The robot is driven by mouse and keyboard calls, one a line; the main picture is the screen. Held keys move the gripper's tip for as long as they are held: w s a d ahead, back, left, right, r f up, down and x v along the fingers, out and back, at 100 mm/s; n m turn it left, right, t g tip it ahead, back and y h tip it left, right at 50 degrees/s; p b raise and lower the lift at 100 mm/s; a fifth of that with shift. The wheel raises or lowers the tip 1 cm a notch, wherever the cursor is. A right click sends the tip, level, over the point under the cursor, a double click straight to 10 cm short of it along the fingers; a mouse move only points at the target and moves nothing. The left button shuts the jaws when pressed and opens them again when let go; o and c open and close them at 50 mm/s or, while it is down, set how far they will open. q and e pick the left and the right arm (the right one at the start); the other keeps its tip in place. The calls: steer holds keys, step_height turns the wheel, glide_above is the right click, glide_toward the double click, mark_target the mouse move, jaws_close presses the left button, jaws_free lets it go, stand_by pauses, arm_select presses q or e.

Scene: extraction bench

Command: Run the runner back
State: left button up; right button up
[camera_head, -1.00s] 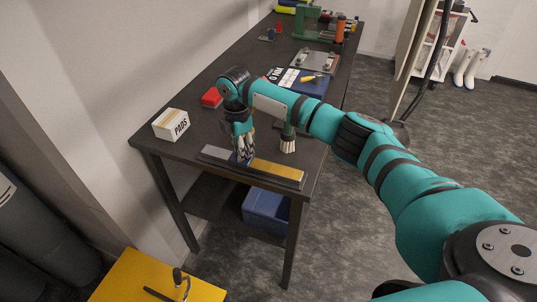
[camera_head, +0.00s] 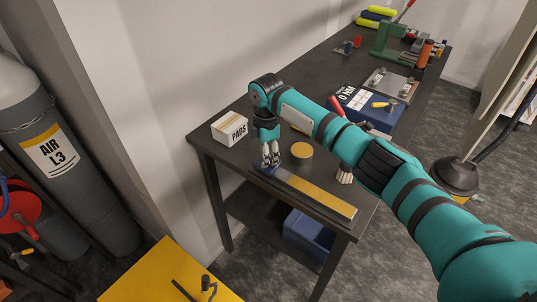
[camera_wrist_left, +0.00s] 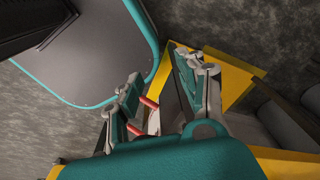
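The slide rail (camera_head: 318,196) lies along the bench's near edge in the head view, with a long yellow strip exposed on its right. The runner (camera_head: 262,167) is at the rail's left end; only a little blue shows below the fingers. My right gripper (camera_head: 270,161) points down and appears shut on the runner, though its fingers hide most of it. My left gripper (camera_wrist_left: 160,82) is seen in the left wrist view only. Its fingers are apart, with nothing between them that I can tell is held.
A PADS box (camera_head: 230,127) stands left of my right gripper. A round yellow-topped tin (camera_head: 302,151) and a brush (camera_head: 345,174) are behind the rail. A blue box (camera_head: 372,107) is farther back. A yellow surface (camera_head: 165,278) lies low in front.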

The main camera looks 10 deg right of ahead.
steer(key=o, duration=0.4)
steer(key=shift+w+a, duration=0.15)
steer(key=shift+a, duration=0.05)
steer(key=shift+c, duration=0.2)
arm_select(q)
steer(key=shift+w, duration=0.45)
arm_select(e)
step_height(320, 180, up, 12)
